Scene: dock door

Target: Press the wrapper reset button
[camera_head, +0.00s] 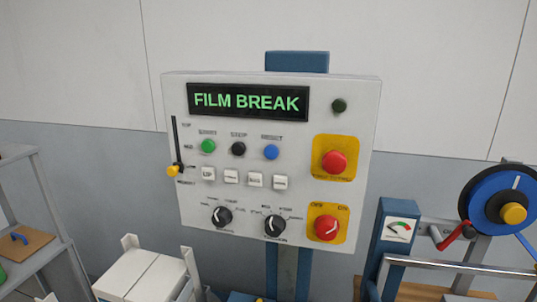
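The wrapper control panel (300,180) is a light grey box on a blue post, facing me in the middle of the head view. Its display (247,102) reads "FILM BREAK" in green letters. Below it sit a green button (208,146), a black button (238,149) and the blue reset button (271,152), whose label looks like "RESET". Nothing covers the blue button. Neither of my grippers is in view.
A red mushroom button (333,162) and a red rotary switch (327,227) sit on yellow plates at the panel's right. Several white keys and two black knobs (221,215) lie lower. A reel stand (498,210) is at right, a grey shelf (36,262) at left.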

